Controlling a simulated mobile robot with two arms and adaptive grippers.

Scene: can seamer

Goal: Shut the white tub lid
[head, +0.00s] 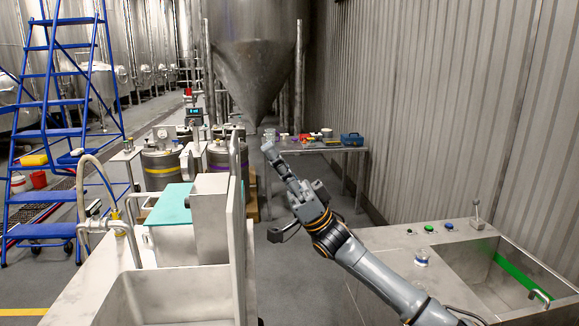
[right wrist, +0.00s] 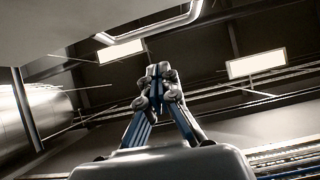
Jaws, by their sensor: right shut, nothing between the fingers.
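A white tub (head: 172,246) stands on the left counter, with a flat teal top (head: 170,206). A tall pale panel (head: 238,235) stands upright to its right, past a grey metal box (head: 210,220). I cannot tell for sure which piece is the white tub lid. My right gripper (head: 268,150) is raised in the middle, to the right of the panel in the picture and apart from it. Its fingers are shut and empty; the right wrist view shows the fingertips (right wrist: 160,73) together. My left gripper is out of view.
A metal basin (head: 170,292) lies in front of the tub, beside a tap with a hose (head: 112,225). A back table carries a blue toolbox (head: 352,139). Blue stairs (head: 52,130) stand at left.

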